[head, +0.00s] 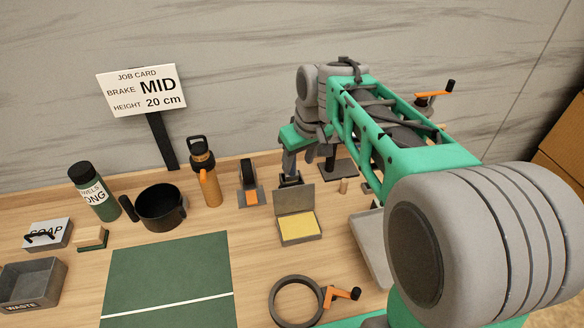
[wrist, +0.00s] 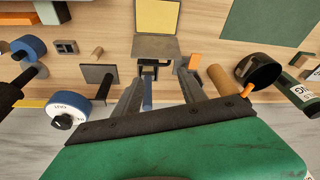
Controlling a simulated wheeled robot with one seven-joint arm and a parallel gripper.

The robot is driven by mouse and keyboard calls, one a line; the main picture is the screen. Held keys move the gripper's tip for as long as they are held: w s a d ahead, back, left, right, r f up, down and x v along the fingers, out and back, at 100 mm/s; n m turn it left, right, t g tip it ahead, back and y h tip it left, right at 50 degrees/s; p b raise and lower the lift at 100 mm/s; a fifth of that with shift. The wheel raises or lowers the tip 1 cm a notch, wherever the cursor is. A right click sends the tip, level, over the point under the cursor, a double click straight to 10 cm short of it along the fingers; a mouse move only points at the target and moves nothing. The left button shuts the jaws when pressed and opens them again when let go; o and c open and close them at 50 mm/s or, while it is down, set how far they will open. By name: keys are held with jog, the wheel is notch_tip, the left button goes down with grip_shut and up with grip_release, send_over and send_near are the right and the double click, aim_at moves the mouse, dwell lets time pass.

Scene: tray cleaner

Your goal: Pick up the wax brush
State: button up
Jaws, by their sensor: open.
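A small black holder (head: 290,181) stands behind the open box with the yellow pad. In the wrist view a slim blue-grey upright piece (wrist: 148,94) rises at this holder, between my fingers; it looks like the wax brush's handle, but I cannot tell for sure. My gripper (head: 291,163) points down over the holder. In the wrist view my gripper (wrist: 160,88) is open, with one finger on either side of the upright piece. I cannot tell whether either finger touches it. The lower part of the piece is hidden.
The open box (head: 298,228) is in front of the holder. An orange-and-black tape dispenser (head: 250,190) and an orange bottle (head: 208,180) stand to its left. A dark mug (head: 160,208) and a wood-topped block (head: 92,238) are farther left. A dark plate stand (wrist: 98,80) is on the other side.

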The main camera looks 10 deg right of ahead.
jog(key=w+f+n, duration=0.1)
jog(key=w, duration=0.3)
jog(key=w+d+f+n, duration=0.1)
jog(key=w+f, duration=0.1)
jog(key=w, duration=0.2)
jog(key=w+d+f+n, duration=0.1)
jog(key=w, duration=0.4)
jog(key=shift+f+g+y, duration=0.15)
jog(key=shift+g+y, duration=0.15)
jog(key=shift+y, duration=0.1)
jog(key=p+x, duration=0.2)
jog(key=x, duration=0.5)
jog(key=shift+s, duration=0.1)
jog(key=shift+f, duration=0.45)
jog(key=shift+c, duration=0.4)
grip_shut()
